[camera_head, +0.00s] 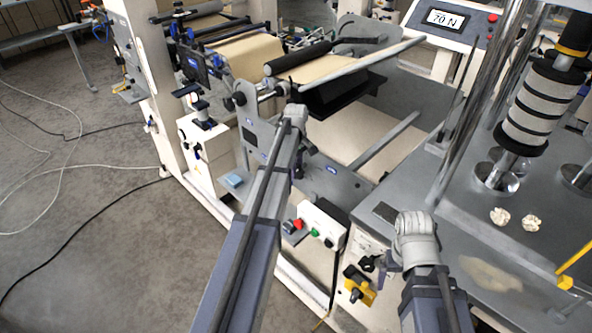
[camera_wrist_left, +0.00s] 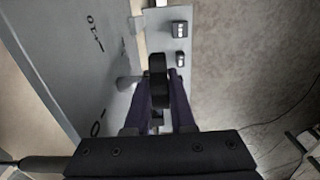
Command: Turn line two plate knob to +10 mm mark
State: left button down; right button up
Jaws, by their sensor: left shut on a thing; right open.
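A black knob (camera_wrist_left: 158,72) stands between the two dark fingers of my left gripper (camera_wrist_left: 158,103) in the left wrist view. The left gripper is shut on it.
A control box (camera_head: 319,224) with red and green buttons is right of my left arm. A yellow and black switch (camera_head: 358,287) is by my right gripper. A display (camera_head: 446,20) reads 70 N. Cables (camera_head: 62,158) lie on the open floor at left.

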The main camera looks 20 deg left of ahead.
pick_arm(q)
jog(key=shift+d+y, duration=0.1)
jog(key=shift+y, duration=0.2)
jog(key=shift+s+f+t+y+b, duration=0.15)
jog(key=shift+t+y+b, duration=0.15)
jog(key=shift+y, duration=0.2)
jog(key=shift+d+y+b, duration=0.15)
jog(key=shift+y+b, duration=0.25)
jog(key=shift+y, duration=0.3)
jog(key=t+y+b, duration=0.1)
jog(key=y+b, duration=0.1)
jog(key=shift+f+y, duration=0.1)
jog(key=shift+y, duration=0.2)
jog(key=shift+t+y+b, duration=0.5)
jog(key=shift+y+b, duration=0.35)
jog(key=shift+y, duration=0.05)
jog(key=shift+r, duration=0.2)
jog(key=c, duration=0.8)
grip_release()
jog(key=shift+o, duration=0.2)
jog(key=shift+r, duration=0.15)
